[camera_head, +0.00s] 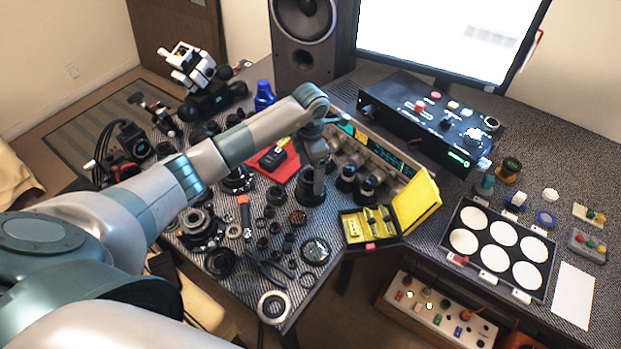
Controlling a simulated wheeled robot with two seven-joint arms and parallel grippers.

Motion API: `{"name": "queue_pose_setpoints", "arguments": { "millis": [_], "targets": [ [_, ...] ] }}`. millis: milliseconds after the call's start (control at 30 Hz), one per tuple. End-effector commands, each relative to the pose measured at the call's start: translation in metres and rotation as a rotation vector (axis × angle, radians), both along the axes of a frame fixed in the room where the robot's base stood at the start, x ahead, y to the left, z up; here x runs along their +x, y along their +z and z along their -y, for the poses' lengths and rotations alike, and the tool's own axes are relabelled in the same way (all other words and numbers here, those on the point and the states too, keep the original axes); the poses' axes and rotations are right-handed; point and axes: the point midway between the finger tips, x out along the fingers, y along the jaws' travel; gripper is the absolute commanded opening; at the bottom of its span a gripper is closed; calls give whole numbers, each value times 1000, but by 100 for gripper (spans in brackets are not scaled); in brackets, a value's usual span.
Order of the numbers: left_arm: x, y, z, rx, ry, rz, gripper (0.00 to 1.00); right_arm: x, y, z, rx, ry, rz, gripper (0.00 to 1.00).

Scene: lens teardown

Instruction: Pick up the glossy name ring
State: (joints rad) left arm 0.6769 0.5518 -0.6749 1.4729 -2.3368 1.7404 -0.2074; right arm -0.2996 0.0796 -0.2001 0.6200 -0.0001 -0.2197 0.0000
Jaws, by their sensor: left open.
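A shiny black ring (315,250), which looks like the glossy name ring, lies flat near the front edge of the dark table. Its lettering is too small to read. My left arm reaches in from the left, and its gripper (313,192) points down at a dark round lens part (309,198), behind the ring and apart from it. The gripper is open; the gap between its fingers is hard to make out. My right gripper is not in view.
Several small dark lens parts and pliers (266,268) lie left of the ring. A pale ring (273,306) lies at the front corner. An open yellow case (414,201) stands to the right. A red mat (276,163) lies behind.

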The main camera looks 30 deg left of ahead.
Motion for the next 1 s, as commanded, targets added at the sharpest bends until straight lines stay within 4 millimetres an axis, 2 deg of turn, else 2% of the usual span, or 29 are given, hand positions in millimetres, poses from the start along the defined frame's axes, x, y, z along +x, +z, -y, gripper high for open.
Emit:
{"name": "queue_pose_setpoints", "arguments": {
  "millis": [67,133,300,767,933,967,1000],
  "targets": [
    [1,-6,3,-2,1,-3,84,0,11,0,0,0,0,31],
    [1,-17,2,-2,2,-3,84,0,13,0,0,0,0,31],
    [2,-29,1,-1,0,1,84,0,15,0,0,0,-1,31],
    [2,-30,1,0,0,1,84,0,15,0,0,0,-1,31],
    [2,-30,1,0,0,1,46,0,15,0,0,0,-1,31],
    [2,-30,1,0,0,1,40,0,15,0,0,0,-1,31],
    [2,-30,1,0,0,1,40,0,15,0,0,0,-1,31]
  ]
}}
